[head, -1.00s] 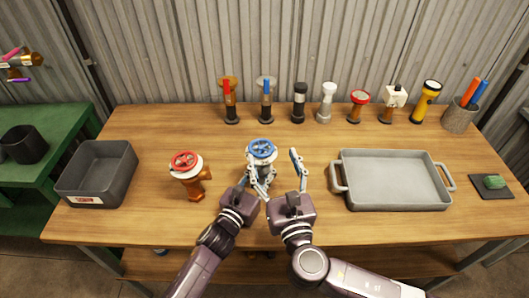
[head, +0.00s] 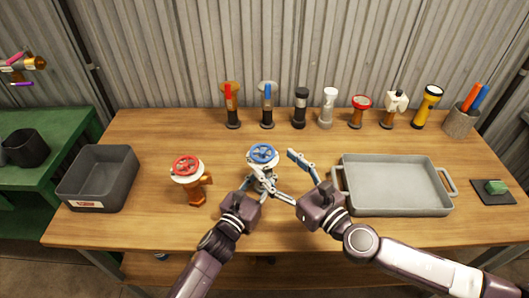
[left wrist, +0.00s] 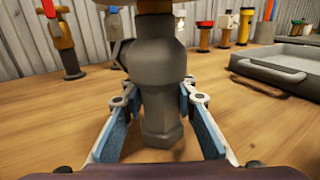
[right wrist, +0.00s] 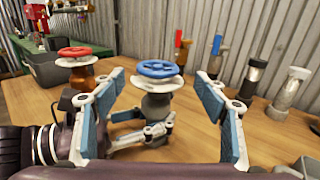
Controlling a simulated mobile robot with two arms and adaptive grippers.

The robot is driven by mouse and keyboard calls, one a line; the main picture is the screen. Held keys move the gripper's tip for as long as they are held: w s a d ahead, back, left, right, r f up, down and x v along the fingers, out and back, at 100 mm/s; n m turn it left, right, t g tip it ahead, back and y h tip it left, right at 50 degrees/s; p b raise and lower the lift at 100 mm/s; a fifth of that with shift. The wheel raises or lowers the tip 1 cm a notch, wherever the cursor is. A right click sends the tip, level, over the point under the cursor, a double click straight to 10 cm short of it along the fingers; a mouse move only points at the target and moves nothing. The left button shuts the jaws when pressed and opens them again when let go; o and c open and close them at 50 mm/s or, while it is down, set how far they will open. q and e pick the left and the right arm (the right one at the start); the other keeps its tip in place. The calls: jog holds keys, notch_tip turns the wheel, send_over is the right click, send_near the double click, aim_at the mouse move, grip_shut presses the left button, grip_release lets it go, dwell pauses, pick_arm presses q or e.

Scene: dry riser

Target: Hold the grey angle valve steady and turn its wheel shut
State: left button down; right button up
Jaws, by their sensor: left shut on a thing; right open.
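The grey angle valve (left wrist: 158,75) stands upright on the bench, with a blue wheel (head: 263,154) on top. The wheel also shows in the right wrist view (right wrist: 161,69). My left gripper (head: 262,190) is shut on the valve's grey body low down, a blue pad on each side in the left wrist view (left wrist: 160,112). My right gripper (head: 284,174) is open and empty, right of the valve. In the right wrist view (right wrist: 160,95) the wheel appears beyond and between its spread fingers, not touched by them.
An orange valve with a red wheel (head: 187,166) stands left of the grey one. A dark bin (head: 98,190) is at the far left and a grey tray (head: 395,208) at the right. Several torches and lever-handled valves line the back edge.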

aim_at(272, 159)
jog(key=x, duration=0.5)
jog(key=shift+w+a, duration=0.25)
jog(key=shift+w, duration=0.05)
jog(key=shift+c, duration=0.5)
jog(key=shift+w+d, duration=0.1)
jog(key=c, duration=1.1)
